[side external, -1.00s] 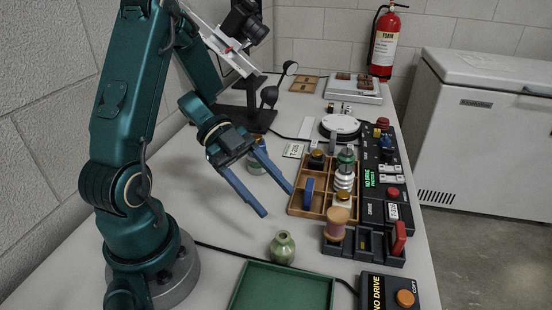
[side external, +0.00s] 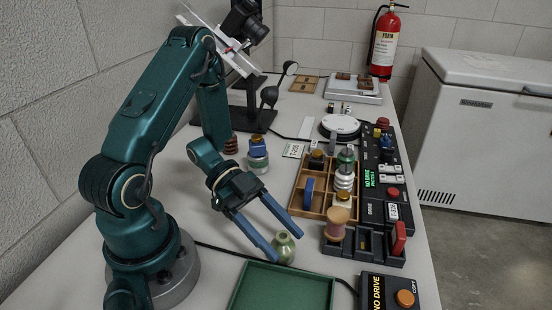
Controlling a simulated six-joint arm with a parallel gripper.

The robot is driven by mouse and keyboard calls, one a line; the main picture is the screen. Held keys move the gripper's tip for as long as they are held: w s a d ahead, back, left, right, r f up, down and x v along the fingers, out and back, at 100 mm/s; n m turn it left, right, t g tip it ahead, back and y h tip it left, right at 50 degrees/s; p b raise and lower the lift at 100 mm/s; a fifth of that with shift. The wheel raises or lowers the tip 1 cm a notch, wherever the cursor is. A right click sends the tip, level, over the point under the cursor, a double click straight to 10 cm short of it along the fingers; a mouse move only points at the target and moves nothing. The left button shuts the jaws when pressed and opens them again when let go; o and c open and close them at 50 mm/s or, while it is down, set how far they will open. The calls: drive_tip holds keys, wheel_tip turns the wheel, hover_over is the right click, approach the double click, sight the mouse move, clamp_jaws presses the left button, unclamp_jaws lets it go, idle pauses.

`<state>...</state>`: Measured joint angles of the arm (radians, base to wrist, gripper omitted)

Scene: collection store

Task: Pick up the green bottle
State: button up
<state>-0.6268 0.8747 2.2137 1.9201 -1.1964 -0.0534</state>
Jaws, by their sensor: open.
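A small round green bottle (side external: 285,250) with a short neck stands upright on the table, just behind the green tray. My gripper (side external: 288,245) is open, with two long blue fingers pointing down towards the bottle. The bottle shows between the fingertips. I cannot tell whether either finger touches it.
A green tray (side external: 281,265) lies in front of the bottle. A wooden compartment box (side external: 296,207) and a dark rack with a wooden spool (side external: 337,223) stand to the right. A black cable runs past the tray.

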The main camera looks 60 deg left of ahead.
sight(288, 245)
drive_tip(key=shift+x, duration=2.15)
drive_tip(key=shift+w, duration=0.1)
clamp_jaws()
